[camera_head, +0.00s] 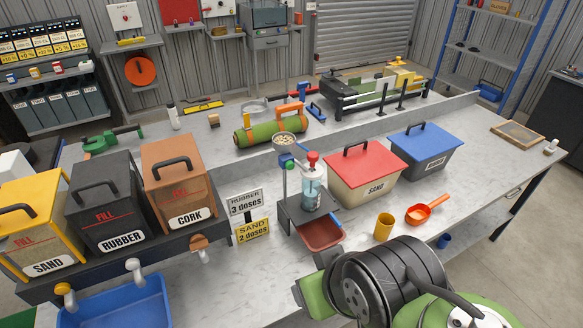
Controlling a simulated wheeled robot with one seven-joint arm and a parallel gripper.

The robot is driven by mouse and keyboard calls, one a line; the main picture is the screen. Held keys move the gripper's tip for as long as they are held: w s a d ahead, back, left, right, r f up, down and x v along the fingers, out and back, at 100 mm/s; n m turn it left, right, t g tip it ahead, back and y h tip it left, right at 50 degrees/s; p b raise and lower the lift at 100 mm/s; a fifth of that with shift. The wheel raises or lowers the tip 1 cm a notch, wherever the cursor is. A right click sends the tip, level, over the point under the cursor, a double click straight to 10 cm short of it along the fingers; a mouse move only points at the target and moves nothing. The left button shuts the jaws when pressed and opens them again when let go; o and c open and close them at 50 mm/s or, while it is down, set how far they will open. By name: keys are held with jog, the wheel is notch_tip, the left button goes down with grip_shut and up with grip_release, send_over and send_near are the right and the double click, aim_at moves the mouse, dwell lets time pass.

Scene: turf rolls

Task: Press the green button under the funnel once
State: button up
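A small funnel (284,139) stands at the top of a dosing stand (303,212) in the middle of the bench. A clear jar (313,195) with a red knob stands on the stand beside the post. A reddish tray (322,235) lies at the stand's front. My black and green arm fills the bottom right, clear of the funnel in the picture. I do not see my gripper's fingertips.
Signs (246,204) reading rubber 3 doses and sand 2 doses stand left of the stand. A red-lidded sand bin (360,186), a yellow cup (384,226) and an orange scoop (420,213) are right. Sand, rubber and cork hoppers (178,185) stand left. A green roll (268,132) lies behind.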

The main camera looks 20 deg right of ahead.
grip_shut()
dwell(1.4)
